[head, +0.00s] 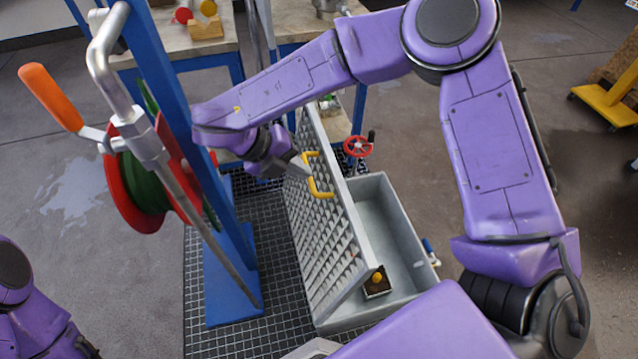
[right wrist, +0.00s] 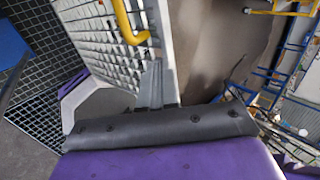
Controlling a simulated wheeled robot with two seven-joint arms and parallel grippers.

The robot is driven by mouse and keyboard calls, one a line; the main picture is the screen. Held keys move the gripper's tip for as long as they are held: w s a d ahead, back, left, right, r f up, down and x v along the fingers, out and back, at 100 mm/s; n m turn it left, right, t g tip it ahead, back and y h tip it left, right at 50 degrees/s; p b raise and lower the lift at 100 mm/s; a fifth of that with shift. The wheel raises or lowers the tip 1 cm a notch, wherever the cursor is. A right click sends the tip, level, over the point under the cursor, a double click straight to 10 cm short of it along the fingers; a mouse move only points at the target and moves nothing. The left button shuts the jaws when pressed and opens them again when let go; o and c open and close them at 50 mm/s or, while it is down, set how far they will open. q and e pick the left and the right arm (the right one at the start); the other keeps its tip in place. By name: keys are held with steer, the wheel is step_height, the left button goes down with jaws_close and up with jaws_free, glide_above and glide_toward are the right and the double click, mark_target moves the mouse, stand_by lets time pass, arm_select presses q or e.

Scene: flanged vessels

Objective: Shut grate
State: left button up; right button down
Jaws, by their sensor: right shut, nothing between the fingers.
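The grate (head: 325,225) is a grey lattice panel with a yellow handle (head: 318,178). It stands raised and tilted along the left side of a grey open box (head: 400,235). My right gripper (head: 302,168) is shut and empty, at the upper part of the grate beside the handle. In the right wrist view, its fingers (right wrist: 153,85) lie close to the grate (right wrist: 110,55), with the yellow handle (right wrist: 126,25) above them. Whether the fingers touch the grate cannot be told. Only part of my left arm shows at the lower left, and its gripper is out of view.
A blue post (head: 195,150) with a red and green reel (head: 150,185) and an orange-handled lever (head: 50,97) stands left of the grate. A red valve wheel (head: 358,147) is behind the box. A small yellow-topped item (head: 377,281) sits inside the box.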

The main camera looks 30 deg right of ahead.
mark_target(338, 190)
arm_select(q)
steer(key=shift+r, duration=0.1)
arm_select(e)
steer(key=x, duration=0.9)
steer(key=shift+s+d+f, duration=0.15)
steer(key=shift+d, duration=0.1)
